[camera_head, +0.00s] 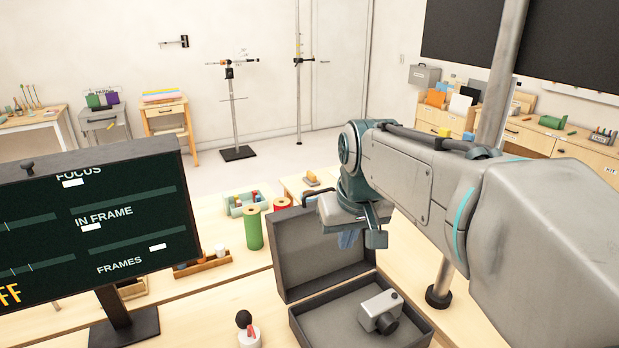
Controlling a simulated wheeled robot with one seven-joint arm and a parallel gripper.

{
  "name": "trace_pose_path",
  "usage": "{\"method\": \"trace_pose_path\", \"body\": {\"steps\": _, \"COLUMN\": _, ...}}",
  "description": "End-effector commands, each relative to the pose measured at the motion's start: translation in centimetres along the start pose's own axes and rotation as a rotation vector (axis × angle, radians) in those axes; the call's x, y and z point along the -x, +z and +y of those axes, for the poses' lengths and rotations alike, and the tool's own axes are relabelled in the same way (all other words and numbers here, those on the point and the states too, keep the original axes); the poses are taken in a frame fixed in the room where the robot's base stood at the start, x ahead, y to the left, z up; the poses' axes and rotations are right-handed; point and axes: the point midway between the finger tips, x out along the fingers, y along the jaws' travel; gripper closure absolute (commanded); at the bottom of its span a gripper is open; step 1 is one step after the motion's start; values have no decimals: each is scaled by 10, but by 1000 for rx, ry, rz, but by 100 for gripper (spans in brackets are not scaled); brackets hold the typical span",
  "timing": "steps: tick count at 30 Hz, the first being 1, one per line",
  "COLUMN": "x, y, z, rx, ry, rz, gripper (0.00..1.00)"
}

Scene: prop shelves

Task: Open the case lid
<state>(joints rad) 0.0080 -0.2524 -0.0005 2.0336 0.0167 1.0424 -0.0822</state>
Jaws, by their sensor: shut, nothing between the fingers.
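A dark grey case (412,333) sits on the light wooden table at the bottom centre. Its lid (300,262) stands raised at the back, its inner face toward me. A small grey camera (380,311) with a dark lens lies in the case's base. My gripper (349,240) hangs in front of the upper right part of the lid and is shut with nothing held. I cannot tell whether it touches the lid. My arm comes in from the right and hides the lid's upper right corner.
A dark screen (90,225) on a stand fills the left. A green cylinder (253,230), a red spool (283,204) and a pale green tray (233,205) stand behind the case. A joystick (247,330) stands left of it. A grey post (442,280) rises at the right.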

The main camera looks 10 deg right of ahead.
Motion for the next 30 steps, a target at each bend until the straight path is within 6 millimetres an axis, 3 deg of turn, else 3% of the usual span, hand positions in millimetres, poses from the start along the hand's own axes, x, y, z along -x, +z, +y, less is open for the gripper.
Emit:
{"method": "trace_pose_path", "body": {"steps": 1, "x": 4, "y": -27, "z": 3, "rx": 6, "ry": -2, "rz": -6, "gripper": 100}}
{"method": "trace_pose_path", "body": {"steps": 6, "x": 10, "y": -104, "z": 8, "rx": 42, "ry": -13, "rz": -15, "gripper": 100}}
{"method": "trace_pose_path", "body": {"steps": 15, "x": -8, "y": -221, "z": 15, "rx": 111, "ry": -38, "rz": -28, "gripper": 100}}
{"method": "trace_pose_path", "body": {"steps": 24, "x": -54, "y": -302, "z": 22, "rx": 180, "ry": -63, "rz": -40, "gripper": 100}}
{"method": "trace_pose_path", "body": {"steps": 30, "x": -84, "y": -328, "z": 26, "rx": 217, "ry": -77, "rz": -42, "gripper": 100}}
